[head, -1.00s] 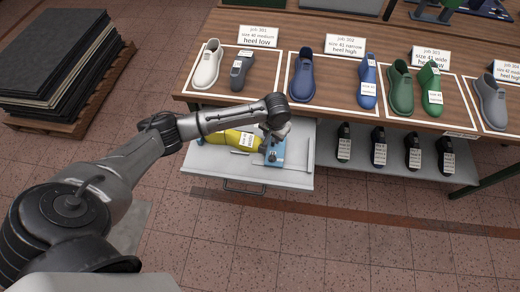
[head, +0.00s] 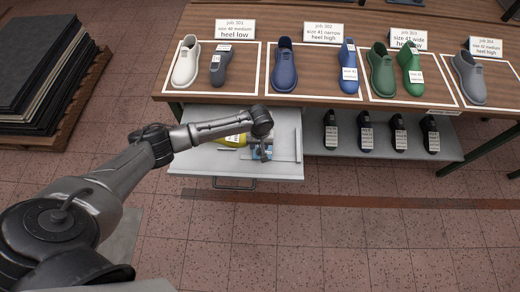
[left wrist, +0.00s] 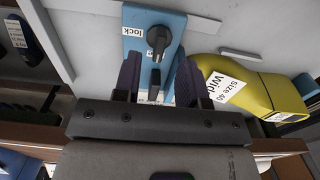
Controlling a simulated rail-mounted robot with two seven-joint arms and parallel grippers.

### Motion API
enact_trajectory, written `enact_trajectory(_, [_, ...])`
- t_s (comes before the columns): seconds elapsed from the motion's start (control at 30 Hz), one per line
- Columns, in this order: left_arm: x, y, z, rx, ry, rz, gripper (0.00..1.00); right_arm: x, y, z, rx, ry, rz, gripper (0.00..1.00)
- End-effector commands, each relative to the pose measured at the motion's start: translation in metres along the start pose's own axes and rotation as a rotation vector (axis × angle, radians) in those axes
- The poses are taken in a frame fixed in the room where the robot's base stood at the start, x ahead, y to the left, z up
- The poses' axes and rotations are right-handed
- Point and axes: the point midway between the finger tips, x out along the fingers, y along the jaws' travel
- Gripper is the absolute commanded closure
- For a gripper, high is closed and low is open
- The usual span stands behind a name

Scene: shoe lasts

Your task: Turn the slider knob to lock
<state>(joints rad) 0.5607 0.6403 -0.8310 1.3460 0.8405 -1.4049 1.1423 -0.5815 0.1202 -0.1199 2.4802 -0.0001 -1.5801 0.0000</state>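The slider knob (left wrist: 158,38) is a dark knob on a blue block (left wrist: 169,24). Beside it on the block is a white label reading "lock" (left wrist: 140,30). The block also shows in the head view (head: 266,154), partly hidden by my gripper, in the pulled-out grey drawer (head: 205,160). My left gripper (head: 262,146) is over the block. In the left wrist view its two dark fingers (left wrist: 158,62) are apart, with the knob just beyond and between their tips. I cannot tell whether they touch it. My right gripper is not in view.
A yellow shoe last (left wrist: 255,88) with a size label lies in the drawer beside the block. A thin rail (head: 298,145) stands at the drawer's right. The wooden table (head: 260,106) above carries several shoes. A lower shelf (head: 380,150) holds dark lasts.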

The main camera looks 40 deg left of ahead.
Motion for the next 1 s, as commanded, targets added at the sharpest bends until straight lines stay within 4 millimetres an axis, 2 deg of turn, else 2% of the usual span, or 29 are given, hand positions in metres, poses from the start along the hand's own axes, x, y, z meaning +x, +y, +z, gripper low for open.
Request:
enact_trajectory(0.1, [0.019, 0.000, 0.000, 0.000, 0.000, -0.001, 0.62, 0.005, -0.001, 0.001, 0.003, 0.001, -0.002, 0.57])
enact_trajectory(0.3, [0.038, 0.000, 0.000, 0.001, 0.000, 0.000, 0.62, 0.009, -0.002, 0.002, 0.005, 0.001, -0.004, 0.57])
enact_trajectory(0.77, [0.044, 0.000, 0.000, 0.001, 0.002, 0.001, 0.62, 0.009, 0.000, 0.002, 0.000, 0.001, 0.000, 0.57])
enact_trajectory(1.0, [0.044, 0.000, 0.000, 0.001, 0.001, 0.000, 0.83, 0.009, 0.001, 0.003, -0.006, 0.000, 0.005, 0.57])
